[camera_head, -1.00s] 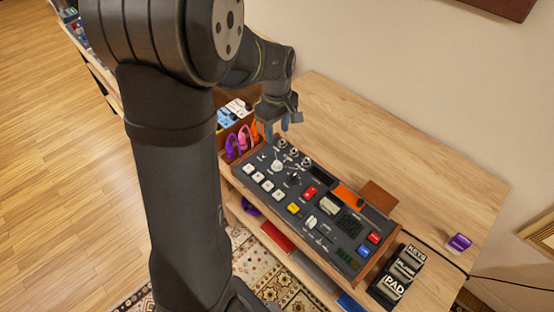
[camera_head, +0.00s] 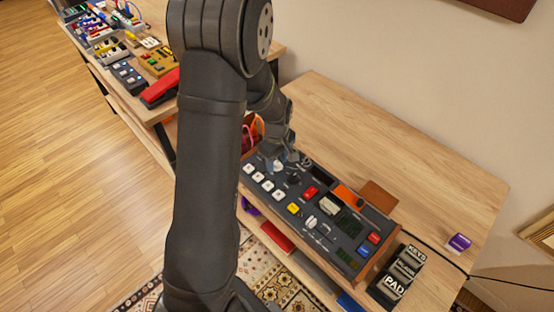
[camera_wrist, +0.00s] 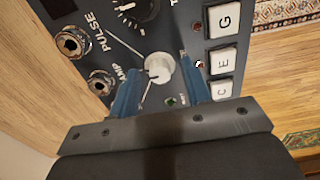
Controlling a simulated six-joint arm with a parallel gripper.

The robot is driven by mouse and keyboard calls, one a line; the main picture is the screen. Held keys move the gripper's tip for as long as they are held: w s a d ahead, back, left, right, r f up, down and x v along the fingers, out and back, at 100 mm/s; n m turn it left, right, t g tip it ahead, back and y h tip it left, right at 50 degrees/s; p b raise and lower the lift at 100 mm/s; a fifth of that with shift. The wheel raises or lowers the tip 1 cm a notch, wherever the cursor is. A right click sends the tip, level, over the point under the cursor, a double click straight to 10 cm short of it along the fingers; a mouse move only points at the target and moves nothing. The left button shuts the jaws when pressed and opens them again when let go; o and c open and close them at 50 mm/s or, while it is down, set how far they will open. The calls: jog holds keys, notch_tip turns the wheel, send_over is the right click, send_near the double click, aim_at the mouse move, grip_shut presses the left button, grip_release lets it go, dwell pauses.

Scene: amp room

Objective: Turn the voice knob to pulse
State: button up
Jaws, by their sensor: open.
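The voice knob (camera_wrist: 160,74) is a round white knob on the dark panel (camera_head: 345,222). In the wrist view it sits between the two blue fingers of my open gripper (camera_wrist: 159,62). One finger is on each side, and I cannot tell whether either touches it. White lines run out from the knob, one towards the printed word PULSE (camera_wrist: 98,31). The knob's own pointer is too unclear to read.
White keys (camera_wrist: 219,58) lie beside the right finger and metal jacks (camera_wrist: 72,43) to the left. A black knob (camera_wrist: 135,8) is close by. Red, yellow and blue buttons lie further right in the head view. The wooden table (camera_head: 340,120) behind the panel is clear.

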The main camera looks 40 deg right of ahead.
grip_shut()
jog(key=m, duration=0.4)
jog(key=shift+m, duration=0.3)
jog(key=m, duration=0.4)
dwell(0.6)
grip_release()
